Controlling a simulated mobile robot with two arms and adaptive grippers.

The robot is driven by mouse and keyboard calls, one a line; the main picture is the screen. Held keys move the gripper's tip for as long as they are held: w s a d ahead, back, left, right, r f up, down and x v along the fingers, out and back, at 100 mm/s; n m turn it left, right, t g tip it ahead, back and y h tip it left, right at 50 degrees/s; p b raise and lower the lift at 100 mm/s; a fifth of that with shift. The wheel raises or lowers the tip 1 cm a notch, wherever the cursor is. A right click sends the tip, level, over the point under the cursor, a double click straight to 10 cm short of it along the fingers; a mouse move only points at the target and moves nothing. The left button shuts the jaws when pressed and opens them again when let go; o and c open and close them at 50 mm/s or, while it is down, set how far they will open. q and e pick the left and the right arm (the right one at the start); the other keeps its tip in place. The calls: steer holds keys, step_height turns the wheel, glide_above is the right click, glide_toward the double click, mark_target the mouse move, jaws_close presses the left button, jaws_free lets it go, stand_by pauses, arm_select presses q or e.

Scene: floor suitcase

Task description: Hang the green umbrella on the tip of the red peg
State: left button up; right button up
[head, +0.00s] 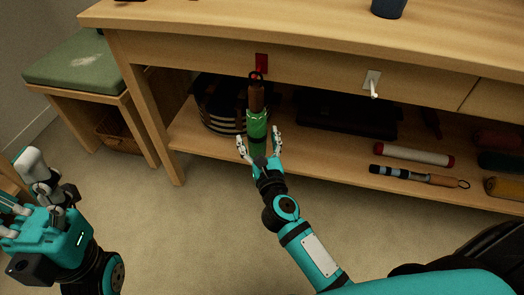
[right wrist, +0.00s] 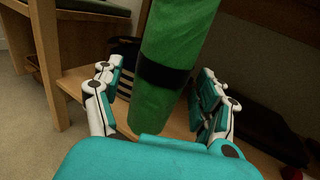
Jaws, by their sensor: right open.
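The green umbrella (head: 257,127) stands upright in front of the shelf, with a brown handle and a dark loop at its top. The loop overlaps the lower part of the red peg (head: 262,62) on the table's front; exactly how it sits on the peg's tip is too small to tell. My right gripper (head: 259,138) is open around the umbrella's lower part. In the right wrist view, the umbrella (right wrist: 172,65), with its black band, is between the spread fingers, with gaps beside it. My left gripper (head: 28,185) is empty at the far left; its opening is unclear.
A white peg (head: 372,80) is to the right on the same front. A striped basket (head: 212,105), a black case (head: 330,115), a white-and-red roll (head: 413,155) and a striped umbrella (head: 400,176) lie on the shelf. A green-topped stool (head: 80,72) stands left. The floor in front is clear.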

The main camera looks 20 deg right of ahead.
steer(key=s+a, duration=0.1)
steer(key=s, duration=1)
steer(key=shift+a, duration=0.15)
